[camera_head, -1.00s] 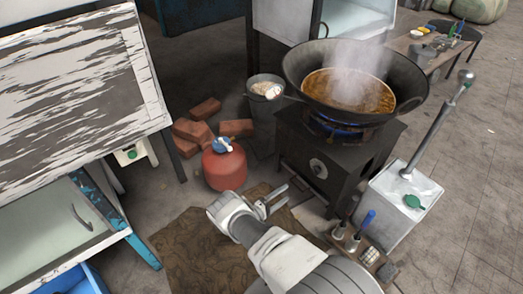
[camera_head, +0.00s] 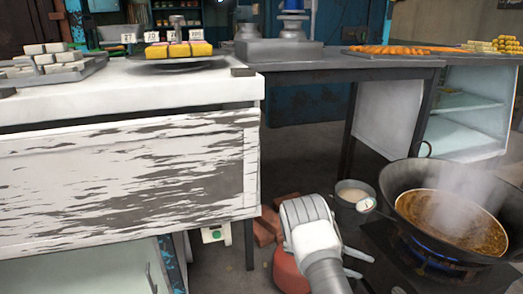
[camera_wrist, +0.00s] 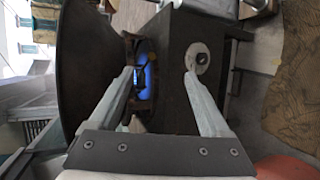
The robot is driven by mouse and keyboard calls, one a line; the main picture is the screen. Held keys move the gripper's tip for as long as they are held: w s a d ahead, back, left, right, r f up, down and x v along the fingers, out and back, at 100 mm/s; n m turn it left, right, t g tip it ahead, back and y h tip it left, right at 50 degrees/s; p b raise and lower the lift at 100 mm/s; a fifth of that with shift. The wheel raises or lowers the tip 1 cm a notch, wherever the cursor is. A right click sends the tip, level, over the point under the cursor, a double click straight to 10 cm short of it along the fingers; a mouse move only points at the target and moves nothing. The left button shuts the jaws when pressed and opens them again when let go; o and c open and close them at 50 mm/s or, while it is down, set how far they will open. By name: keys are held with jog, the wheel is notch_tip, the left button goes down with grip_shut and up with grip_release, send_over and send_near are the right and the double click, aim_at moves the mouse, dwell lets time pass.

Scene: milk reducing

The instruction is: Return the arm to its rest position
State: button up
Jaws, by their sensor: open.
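My gripper (camera_head: 365,265) is in the lower middle of the head view, in front of the red gas cylinder (camera_head: 288,272) and left of the stove. Its two fingers are apart and point right, with nothing visible between them. In the wrist view my gripper (camera_wrist: 158,75) is also open and empty. Its fingers face the dark stove (camera_wrist: 180,110) with its round knob (camera_wrist: 199,60). The blue flame shows beyond the left finger. The rest of my arm runs out of the head view at the bottom.
A steaming wok (camera_head: 402,200) of brown liquid sits over the flame at right. A bucket (camera_head: 345,211) stands left of it. A peeling white counter (camera_head: 120,170) fills the left, with trays and sponge-like blocks on top. A dark table (camera_head: 350,62) stands behind.

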jog(key=s+a+r+m+y, duration=0.1)
jog(key=s+a+r+y, duration=0.15)
jog(key=r, duration=0.65)
jog(key=s+a+r+y, duration=0.2)
jog(key=s+r+y, duration=0.15)
jog(key=r, duration=0.45)
jog(key=s+a+r+m+y, duration=0.15)
jog(key=s+r, duration=0.25)
jog(key=r, duration=0.5)
jog(key=s+a+r+n+t+y, duration=0.1)
jog(key=s+a+r+t+y, duration=0.35)
jog(key=s, duration=0.55)
jog(key=s+a+r+n+t+y, duration=0.25)
jog(key=s+a+r, duration=0.35)
jog(key=s, duration=0.4)
notch_tip(320, 180, up, 27)
jog(key=p, duration=2.8)
jog(key=shift+a+r+m+h+p, duration=0.2)
jog(key=shift+m+h+p, duration=0.1)
jog(key=shift+m+h, duration=0.15)
jog(key=shift+d+f, duration=0.1)
